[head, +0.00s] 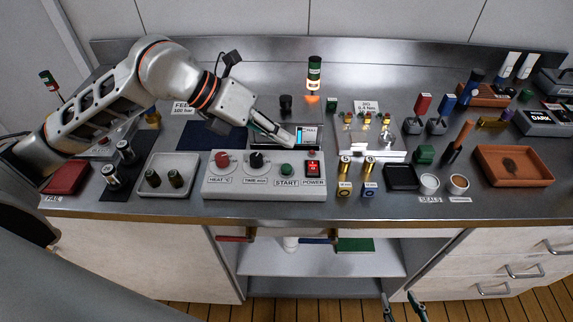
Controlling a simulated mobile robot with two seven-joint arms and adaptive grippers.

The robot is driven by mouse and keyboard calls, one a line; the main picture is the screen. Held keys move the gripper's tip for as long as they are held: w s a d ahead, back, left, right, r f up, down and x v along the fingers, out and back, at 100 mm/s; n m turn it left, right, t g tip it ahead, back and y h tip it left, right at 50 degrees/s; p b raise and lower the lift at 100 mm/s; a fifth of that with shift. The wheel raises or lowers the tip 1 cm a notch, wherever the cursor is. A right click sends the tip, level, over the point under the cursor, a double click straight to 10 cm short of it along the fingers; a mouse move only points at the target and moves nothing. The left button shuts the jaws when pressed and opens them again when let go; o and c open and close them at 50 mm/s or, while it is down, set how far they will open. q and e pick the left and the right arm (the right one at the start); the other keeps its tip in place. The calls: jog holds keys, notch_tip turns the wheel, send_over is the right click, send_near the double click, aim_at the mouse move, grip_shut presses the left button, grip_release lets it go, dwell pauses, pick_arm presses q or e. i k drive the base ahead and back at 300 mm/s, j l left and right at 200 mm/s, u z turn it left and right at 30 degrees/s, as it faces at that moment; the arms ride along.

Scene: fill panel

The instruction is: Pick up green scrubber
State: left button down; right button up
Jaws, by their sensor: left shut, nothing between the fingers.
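A small dark green block (424,154), which looks like the green scrubber, lies on the steel counter right of centre. It sits behind the white cups and right of a brass-fitted plate. Its exact kind is too small to tell. My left gripper (293,138) reaches in from the left, shut and empty, over the small lit screen behind the control panel, well left of the green block. My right gripper (401,299) shows only by its two fingertips at the bottom edge, spread apart, in front of the cabinet and below the counter.
The control panel (265,176) stands at the front centre. A black tray (402,190), white cups (429,184) and an orange-brown tray (545,178) surround the green block. Red and blue handled tools (422,106) stand behind it. A shelf opening (320,259) lies below the counter.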

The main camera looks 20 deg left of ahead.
aim_at(424, 153)
jog(key=k, duration=1)
